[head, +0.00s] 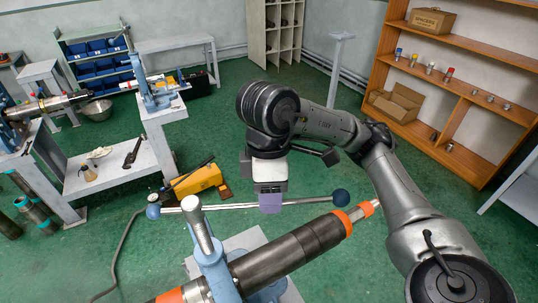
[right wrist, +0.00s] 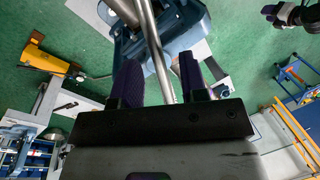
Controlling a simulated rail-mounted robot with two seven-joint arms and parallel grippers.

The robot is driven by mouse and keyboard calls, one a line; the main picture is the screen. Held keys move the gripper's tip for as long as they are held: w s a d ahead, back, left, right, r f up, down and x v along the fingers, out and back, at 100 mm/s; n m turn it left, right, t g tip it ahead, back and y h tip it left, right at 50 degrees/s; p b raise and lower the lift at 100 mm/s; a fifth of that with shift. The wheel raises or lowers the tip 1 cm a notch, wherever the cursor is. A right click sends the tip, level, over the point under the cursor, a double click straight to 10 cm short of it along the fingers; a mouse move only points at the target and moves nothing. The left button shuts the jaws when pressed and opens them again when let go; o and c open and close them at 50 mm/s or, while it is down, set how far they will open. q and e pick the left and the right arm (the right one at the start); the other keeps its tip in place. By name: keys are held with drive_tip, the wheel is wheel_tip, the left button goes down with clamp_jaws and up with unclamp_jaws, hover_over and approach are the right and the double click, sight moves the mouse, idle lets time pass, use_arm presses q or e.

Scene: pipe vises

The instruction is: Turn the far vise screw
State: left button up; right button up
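The closer blue vise (head: 213,264) clamps a dark pipe (head: 290,250) with orange bands. Its silver handle bar (head: 232,206) with blue ball ends lies roughly level by the upright screw (head: 199,225). My right gripper (head: 270,203) points down over the bar, right of the screw. In the right wrist view its purple-padded fingers (right wrist: 158,88) are apart, one on each side of the bar (right wrist: 158,50), with gaps visible. The farther blue vise (head: 153,88) stands on a bench at the left, with no gripper near it. My left gripper does not show.
A yellow tool (head: 196,181) lies on the green floor behind the bar's left part. A white bench (head: 110,172) with small items stands at left. A wooden shelf (head: 455,105) is at far right.

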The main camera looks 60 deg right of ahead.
wheel_tip(320, 180, up, 13)
drive_tip(key=w+d+p, duration=0.1)
drive_tip(key=d+p, duration=0.1)
drive_tip(key=p, duration=0.3)
drive_tip(key=shift+w+f+p, duration=0.2)
drive_tip(key=shift+p, duration=0.2)
drive_tip(key=shift+d, duration=0.15)
